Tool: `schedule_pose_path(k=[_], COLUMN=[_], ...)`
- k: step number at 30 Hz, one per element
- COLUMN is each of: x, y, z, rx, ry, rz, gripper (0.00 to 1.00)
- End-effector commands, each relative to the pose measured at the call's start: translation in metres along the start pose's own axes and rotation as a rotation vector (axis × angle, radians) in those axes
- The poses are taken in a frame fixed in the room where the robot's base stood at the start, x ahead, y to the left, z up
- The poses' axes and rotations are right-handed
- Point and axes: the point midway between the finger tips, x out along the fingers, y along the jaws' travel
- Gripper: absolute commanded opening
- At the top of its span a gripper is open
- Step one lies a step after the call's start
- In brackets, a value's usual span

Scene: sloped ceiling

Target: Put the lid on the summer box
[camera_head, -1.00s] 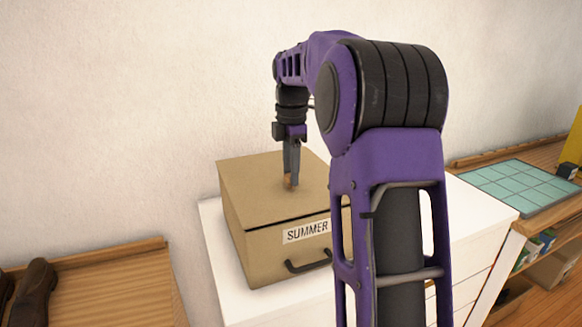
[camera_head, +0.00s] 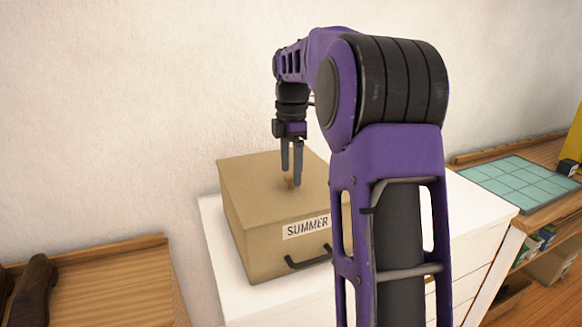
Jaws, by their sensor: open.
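The tan summer box (camera_head: 262,255) stands on a white cabinet, with a "SUMMER" label and a dark handle on its front. Its tan lid (camera_head: 250,187) lies flat on top, and no dark gap shows along the front edge. A small brown knob (camera_head: 288,181) stands up from the lid. My gripper (camera_head: 292,180) points down over the lid at the knob, its fingers apart. The lid's right part and the box's right side are hidden behind my arm.
The white cabinet top (camera_head: 474,212) is bare to the right of the box. Beyond it, a teal gridded board (camera_head: 520,185) lies on a wooden shelf unit. At left, a brown shoe (camera_head: 35,290) rests on a wooden surface (camera_head: 110,285).

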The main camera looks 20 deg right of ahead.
Motion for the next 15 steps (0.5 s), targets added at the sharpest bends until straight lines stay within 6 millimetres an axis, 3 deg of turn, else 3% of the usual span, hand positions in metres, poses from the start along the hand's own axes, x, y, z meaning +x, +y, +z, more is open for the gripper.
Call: schedule_pose_path(k=[8,15], x=[-0.011,-0.062], y=[0.000,0.001], z=[0.000,0.000], rx=[0.000,0.000], ry=[0.000,-0.001], rz=[0.001,0.004], gripper=[0.76,0.76])
